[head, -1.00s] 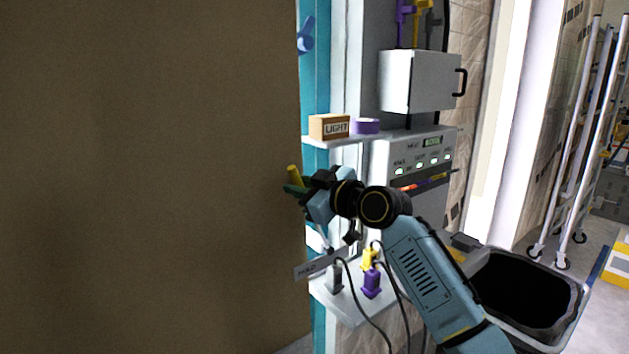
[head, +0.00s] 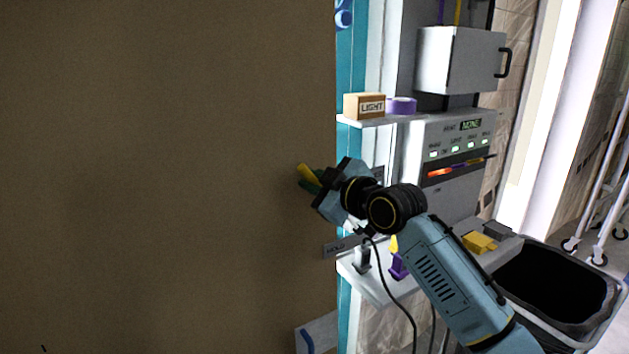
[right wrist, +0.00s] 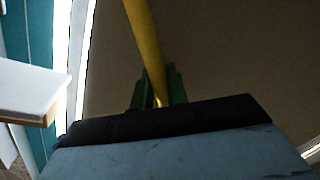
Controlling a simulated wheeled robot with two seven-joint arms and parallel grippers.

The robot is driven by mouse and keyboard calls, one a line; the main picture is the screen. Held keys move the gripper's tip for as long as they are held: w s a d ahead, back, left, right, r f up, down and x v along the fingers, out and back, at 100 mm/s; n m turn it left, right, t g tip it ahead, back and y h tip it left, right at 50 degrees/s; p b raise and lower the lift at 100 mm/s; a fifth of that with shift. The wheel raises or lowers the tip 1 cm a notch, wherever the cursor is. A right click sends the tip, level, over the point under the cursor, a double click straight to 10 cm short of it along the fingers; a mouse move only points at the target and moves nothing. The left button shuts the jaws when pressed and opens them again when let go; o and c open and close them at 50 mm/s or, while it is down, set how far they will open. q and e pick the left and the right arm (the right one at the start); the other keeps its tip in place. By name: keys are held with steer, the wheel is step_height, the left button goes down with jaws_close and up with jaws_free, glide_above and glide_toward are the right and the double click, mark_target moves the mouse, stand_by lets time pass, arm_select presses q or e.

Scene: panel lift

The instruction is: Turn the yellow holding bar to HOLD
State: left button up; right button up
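The yellow holding bar (head: 306,172) shows as a short tilted stub in front of the large brown panel (head: 160,180). It also runs from the top edge down to my fingers in the right wrist view (right wrist: 143,40). My right gripper (head: 314,181) has green fingers, one on each side of the bar, and they look closed on it, also in the right wrist view (right wrist: 158,90). A small grey label plate (head: 342,246) sits below the gripper; its lettering is too small to read surely. The bar's far end and pivot are hidden. My left gripper is not in view.
A shelf (head: 365,122) holds a LIGHT box (head: 364,106) and a purple roll (head: 401,106). A control box (head: 460,140) has a lit display reading NONE. A lower shelf (head: 378,292) carries plugs and cables near my arm. A black bin (head: 555,285) stands right.

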steer(key=o, duration=0.4)
steer(key=v, duration=1.3)
steer(key=shift+s+d, duration=0.15)
steer(key=shift+d, duration=0.05)
